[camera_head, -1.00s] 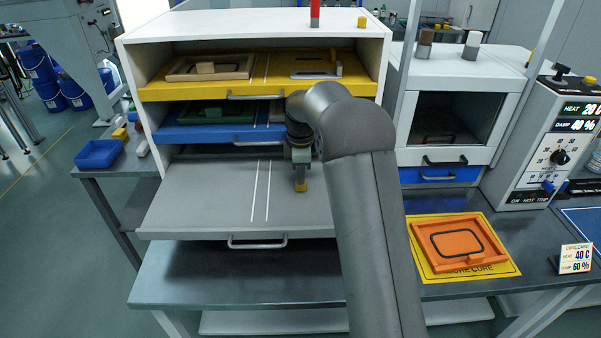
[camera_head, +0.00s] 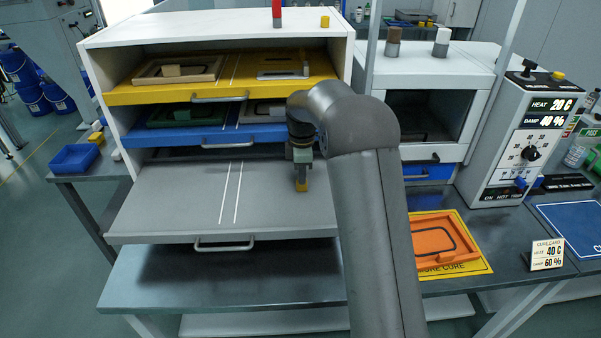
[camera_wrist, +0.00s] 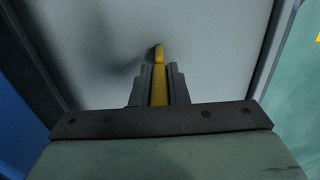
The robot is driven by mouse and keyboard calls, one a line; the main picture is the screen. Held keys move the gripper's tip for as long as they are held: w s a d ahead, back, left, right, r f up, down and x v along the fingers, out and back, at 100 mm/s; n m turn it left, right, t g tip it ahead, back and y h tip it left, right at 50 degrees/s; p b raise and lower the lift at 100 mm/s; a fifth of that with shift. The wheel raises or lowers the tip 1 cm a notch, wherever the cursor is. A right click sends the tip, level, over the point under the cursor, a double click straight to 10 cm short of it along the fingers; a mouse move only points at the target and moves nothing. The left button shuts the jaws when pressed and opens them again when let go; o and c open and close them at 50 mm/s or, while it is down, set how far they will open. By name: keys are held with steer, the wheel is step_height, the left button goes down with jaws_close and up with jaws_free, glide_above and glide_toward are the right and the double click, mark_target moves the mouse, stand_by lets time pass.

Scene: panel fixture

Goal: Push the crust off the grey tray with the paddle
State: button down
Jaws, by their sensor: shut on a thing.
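The grey tray (camera_head: 160,195) is pulled out as the lowest drawer of the white cabinet, with two white lines across it and a handle at its front. It also fills most of the wrist view (camera_wrist: 215,60). My gripper (camera_head: 302,176) is over the right part of the tray, pointing down. It is shut on a narrow yellow piece, seemingly the paddle (camera_wrist: 159,75), whose yellow tip (camera_head: 302,186) is low over the tray. I cannot tell whether the tip touches it. I cannot make out a crust; my arm hides the tray's right end.
Above are a yellow drawer (camera_head: 120,96) and a blue drawer (camera_head: 135,138) holding frames and blocks. At the right, an orange tray (camera_head: 430,240) lies on a yellow mat, beside an oven-like box (camera_head: 425,70). A blue bin (camera_head: 75,158) stands at the left.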

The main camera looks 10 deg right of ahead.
steer(key=shift+s+d, duration=0.1)
steer(key=shift+d, duration=0.3)
step_height(320, 180, up, 8)
steer(key=p, duration=0.5)
steer(key=shift+d, duration=0.1)
